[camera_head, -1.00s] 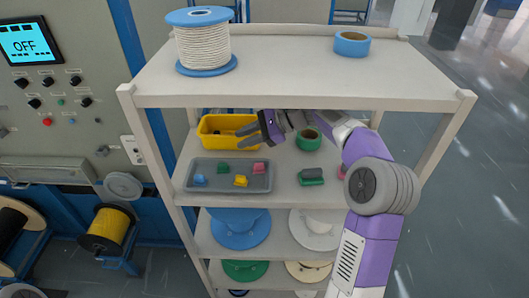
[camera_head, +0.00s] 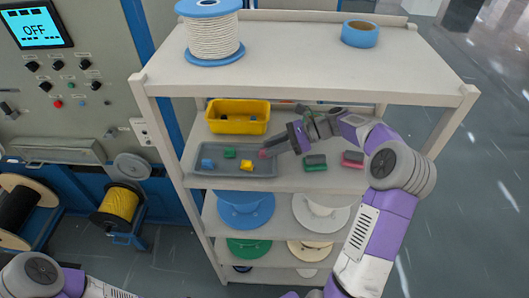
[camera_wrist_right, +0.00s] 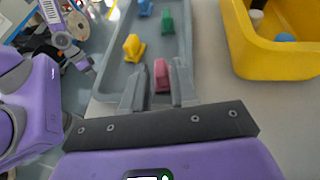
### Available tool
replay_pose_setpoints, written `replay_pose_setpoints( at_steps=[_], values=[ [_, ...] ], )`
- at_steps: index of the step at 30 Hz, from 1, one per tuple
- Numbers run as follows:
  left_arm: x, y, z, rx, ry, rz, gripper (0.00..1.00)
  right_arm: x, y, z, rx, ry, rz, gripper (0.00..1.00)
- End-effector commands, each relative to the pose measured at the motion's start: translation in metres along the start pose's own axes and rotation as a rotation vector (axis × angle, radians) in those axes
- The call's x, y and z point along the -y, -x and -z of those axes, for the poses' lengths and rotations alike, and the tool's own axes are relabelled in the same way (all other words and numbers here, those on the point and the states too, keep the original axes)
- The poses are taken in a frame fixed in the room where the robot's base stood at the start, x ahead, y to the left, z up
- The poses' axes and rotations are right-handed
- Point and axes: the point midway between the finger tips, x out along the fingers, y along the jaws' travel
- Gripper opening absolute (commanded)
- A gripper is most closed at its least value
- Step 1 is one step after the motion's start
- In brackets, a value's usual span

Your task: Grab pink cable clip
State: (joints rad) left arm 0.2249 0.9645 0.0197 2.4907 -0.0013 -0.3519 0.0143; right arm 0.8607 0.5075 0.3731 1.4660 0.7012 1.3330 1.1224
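The pink cable clip (camera_head: 263,154) lies at the right end of the grey tray (camera_head: 208,173) on the second shelf. My right gripper (camera_head: 275,146) reaches over that end of the tray, its fingertips at the clip. In the right wrist view the pink clip (camera_wrist_right: 161,76) sits between the two fingertips (camera_wrist_right: 160,78), with narrow gaps at both sides. The gripper is open around it. A yellow clip (camera_head: 246,165), a green clip (camera_head: 229,154) and a blue clip (camera_head: 207,164) lie in the same tray. My left gripper is out of frame.
A yellow bin (camera_head: 237,129) stands behind the tray with small items inside. A green-and-dark clip (camera_head: 315,162) and a pink-and-grey clip (camera_head: 353,159) lie right of the tray. The top shelf (camera_head: 300,70) overhangs, holding a rope spool (camera_head: 212,36) and a blue tape roll (camera_head: 360,34).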

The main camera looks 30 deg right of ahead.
Motion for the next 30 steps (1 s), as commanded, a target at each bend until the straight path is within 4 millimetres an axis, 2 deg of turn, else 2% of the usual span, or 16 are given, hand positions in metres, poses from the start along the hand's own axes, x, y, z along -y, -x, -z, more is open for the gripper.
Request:
replay_pose_setpoints(
  at_steps=[4, 11, 17, 30],
  values=[
    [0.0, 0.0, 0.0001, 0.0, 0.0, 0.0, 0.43, -0.0003, -0.0135, 0.0005, 0.0, -0.001, 0.0, 0.28],
    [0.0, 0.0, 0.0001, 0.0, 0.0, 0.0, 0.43, 0.0, -0.0148, 0.0005, -0.001, 0.0, 0.001, 0.28],
    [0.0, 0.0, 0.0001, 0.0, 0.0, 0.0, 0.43, 0.0001, -0.0146, 0.0005, -0.001, 0.0, 0.001, 0.0],
    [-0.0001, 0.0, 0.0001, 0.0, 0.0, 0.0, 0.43, 0.0002, -0.0129, -0.0036, -0.001, 0.001, 0.001, 0.0]
  ],
)
